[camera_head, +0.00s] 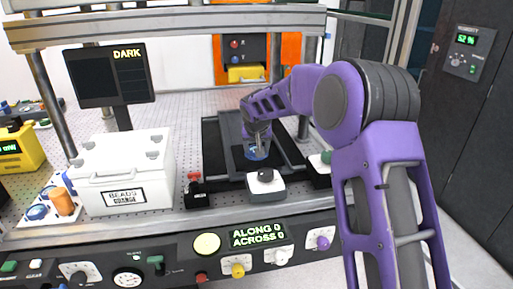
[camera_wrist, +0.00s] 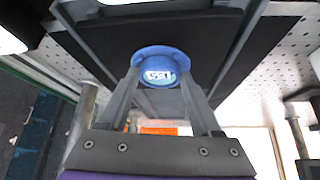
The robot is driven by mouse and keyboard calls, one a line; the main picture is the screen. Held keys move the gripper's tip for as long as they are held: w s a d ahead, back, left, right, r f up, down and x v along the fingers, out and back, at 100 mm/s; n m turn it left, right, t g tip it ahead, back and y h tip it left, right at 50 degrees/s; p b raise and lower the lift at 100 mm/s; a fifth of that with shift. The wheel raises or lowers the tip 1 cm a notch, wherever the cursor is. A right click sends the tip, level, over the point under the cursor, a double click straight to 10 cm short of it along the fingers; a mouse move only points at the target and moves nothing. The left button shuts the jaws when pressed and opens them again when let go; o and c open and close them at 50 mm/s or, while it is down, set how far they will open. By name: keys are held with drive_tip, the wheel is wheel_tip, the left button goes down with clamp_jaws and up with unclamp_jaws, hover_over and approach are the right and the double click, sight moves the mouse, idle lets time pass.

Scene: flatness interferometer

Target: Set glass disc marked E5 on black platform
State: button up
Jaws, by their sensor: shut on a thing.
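A round blue-rimmed disc (camera_wrist: 157,54) with a small white label shows in the wrist view; the label's marking is too small and turned to read surely. My gripper (camera_wrist: 160,82) is shut on this disc, one finger on each side. In the head view my gripper (camera_head: 257,148) points down over the black platform (camera_head: 232,127), with the blue disc (camera_head: 252,155) low between its fingers. The platform's dark surface (camera_wrist: 200,35) lies behind the disc in the wrist view. I cannot tell whether the disc touches it.
A white box labelled BEADS (camera_head: 88,196) stands left of the platform. A small white block with a black knob (camera_head: 266,187) stands in front. More blue discs (camera_head: 38,212) lie at far left. A dark display (camera_head: 108,75) reads DARK. Metal posts (camera_head: 52,103) frame the bench.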

drive_tip(key=o, duration=1.4)
drive_tip(key=shift+r, duration=0.3)
drive_tip(key=v, duration=1.1)
drive_tip(key=shift+s+r, duration=0.2)
drive_tip(key=shift+r, duration=0.05)
